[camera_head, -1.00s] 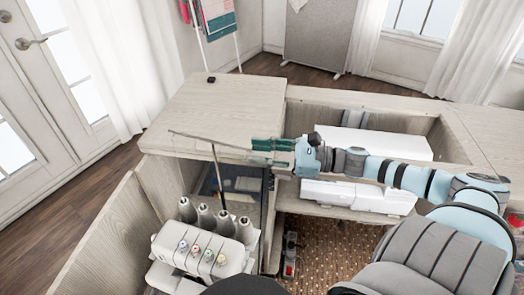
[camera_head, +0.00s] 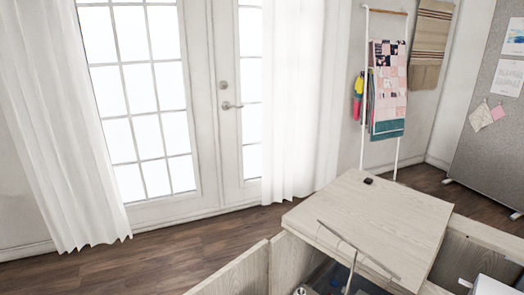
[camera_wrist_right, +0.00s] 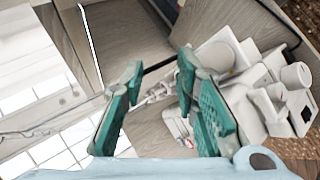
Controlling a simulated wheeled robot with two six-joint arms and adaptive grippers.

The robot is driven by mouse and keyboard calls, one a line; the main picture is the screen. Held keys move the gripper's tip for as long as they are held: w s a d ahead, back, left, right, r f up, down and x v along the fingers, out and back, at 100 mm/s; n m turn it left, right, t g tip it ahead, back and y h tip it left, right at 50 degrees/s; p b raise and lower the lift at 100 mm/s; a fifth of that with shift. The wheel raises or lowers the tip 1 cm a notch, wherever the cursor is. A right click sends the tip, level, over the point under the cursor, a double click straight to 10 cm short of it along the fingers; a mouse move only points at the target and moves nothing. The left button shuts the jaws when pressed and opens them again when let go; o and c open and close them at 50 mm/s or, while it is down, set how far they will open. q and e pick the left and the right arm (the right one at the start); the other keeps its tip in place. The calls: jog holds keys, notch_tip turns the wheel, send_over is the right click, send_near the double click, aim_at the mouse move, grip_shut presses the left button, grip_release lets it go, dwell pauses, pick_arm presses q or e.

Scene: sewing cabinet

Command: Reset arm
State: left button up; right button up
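My right gripper (camera_wrist_right: 160,64) shows in the right wrist view, with its two teal fingers spread apart and nothing between them. A white sewing machine (camera_wrist_right: 255,95) shows to the right of the fingers, partly hidden by the right one. Neither gripper shows in the head view, and my left gripper is in no current view. The wooden sewing cabinet (camera_head: 385,218) stands at the lower right of the head view, with only part of its interior visible.
An open cabinet door (camera_head: 242,272) juts out at the front left. A small black object (camera_head: 368,181) lies on the cabinet top. A thin rod (camera_head: 351,270) rises by the front edge. A ladder rack with cloths (camera_head: 388,90) stands behind. The wooden floor (camera_head: 170,250) at left is clear.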

jog(key=s+a+f+m+g, duration=0.2)
jog(key=s+a+m+g, duration=0.1)
jog(key=s+m, duration=0.4)
jog(key=s+a+f+m+g, duration=0.2)
jog(key=s+a+m+g, duration=0.2)
jog(key=s+m, duration=0.25)
jog(key=s+d+f+g+p, duration=0.1)
jog(key=s+f+p, duration=0.15)
jog(key=f, duration=0.55)
jog(key=s+d+f+g+p, duration=0.15)
jog(key=f+p, duration=0.25)
jog(key=f, duration=0.4)
jog(key=s+f+p, duration=0.2)
jog(key=s+f, duration=0.1)
jog(key=s, duration=0.3)
jog(key=s+f+p, duration=0.1)
jog(key=s+f, duration=0.2)
jog(key=s, duration=0.3)
jog(key=shift+s+d+f+m+p, duration=0.2)
jog(key=shift+s+f+m+p, duration=0.1)
jog(key=shift+s+m+p, duration=0.15)
